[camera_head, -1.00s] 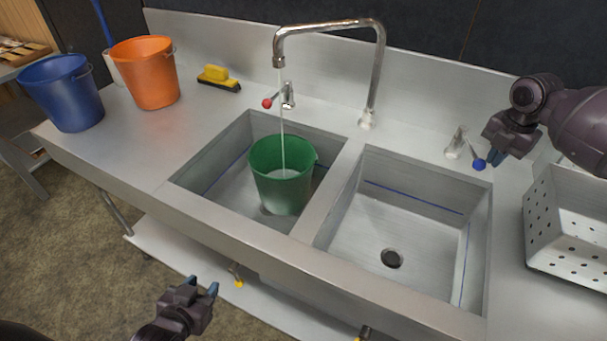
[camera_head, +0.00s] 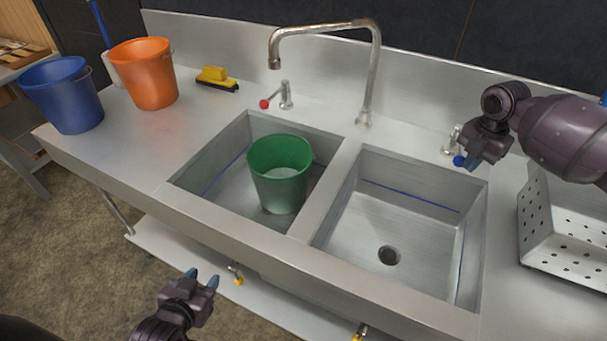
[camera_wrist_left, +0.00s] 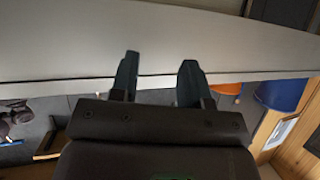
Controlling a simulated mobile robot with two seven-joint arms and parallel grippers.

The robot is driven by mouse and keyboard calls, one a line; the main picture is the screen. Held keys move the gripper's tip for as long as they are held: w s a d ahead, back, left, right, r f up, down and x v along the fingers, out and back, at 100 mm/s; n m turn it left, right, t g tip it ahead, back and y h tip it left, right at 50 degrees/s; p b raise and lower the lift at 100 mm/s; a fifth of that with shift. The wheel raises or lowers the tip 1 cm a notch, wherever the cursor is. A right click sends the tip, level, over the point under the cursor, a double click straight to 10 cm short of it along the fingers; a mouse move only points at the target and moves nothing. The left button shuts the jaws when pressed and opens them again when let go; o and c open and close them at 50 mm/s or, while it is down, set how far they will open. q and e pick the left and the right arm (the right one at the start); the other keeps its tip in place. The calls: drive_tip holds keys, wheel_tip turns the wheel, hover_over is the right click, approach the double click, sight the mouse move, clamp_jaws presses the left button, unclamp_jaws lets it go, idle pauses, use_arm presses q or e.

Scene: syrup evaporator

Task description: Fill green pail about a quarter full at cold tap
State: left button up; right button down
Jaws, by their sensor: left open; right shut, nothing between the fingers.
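The green pail (camera_head: 279,180) stands upright in the left sink basin under the spout. Some pale liquid shows low inside it; the exact level is hard to tell. The tall swivel faucet (camera_head: 374,75) has its spout over the left basin, and no stream comes from it. The blue-knobbed tap lever (camera_head: 458,160) is at the right, beside my right gripper (camera_head: 470,165), which is shut and empty. The red-knobbed lever (camera_head: 265,104) is behind the left basin. My left gripper (camera_head: 202,279) is open and empty in front of the counter; its fingers also show in the left wrist view (camera_wrist_left: 158,80).
The right basin (camera_head: 400,215) is empty. A perforated metal box (camera_head: 565,225) stands at the right.

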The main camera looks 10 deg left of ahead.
drive_tip(key=shift+a, duration=0.1)
use_arm(q)
drive_tip(key=shift+s+f+g, duration=0.5)
drive_tip(key=shift+s+f, duration=1.2)
drive_tip(key=shift+f, duration=0.75)
wheel_tip(320, 180, up, 8)
drive_tip(key=p, duration=0.8)
drive_tip(key=shift+a, duration=0.4)
use_arm(e)
wheel_tip(320, 180, up, 9)
drive_tip(key=d, duration=0.1)
drive_tip(key=shift+s, duration=0.15)
use_arm(q)
drive_tip(key=shift+s+f, duration=0.1)
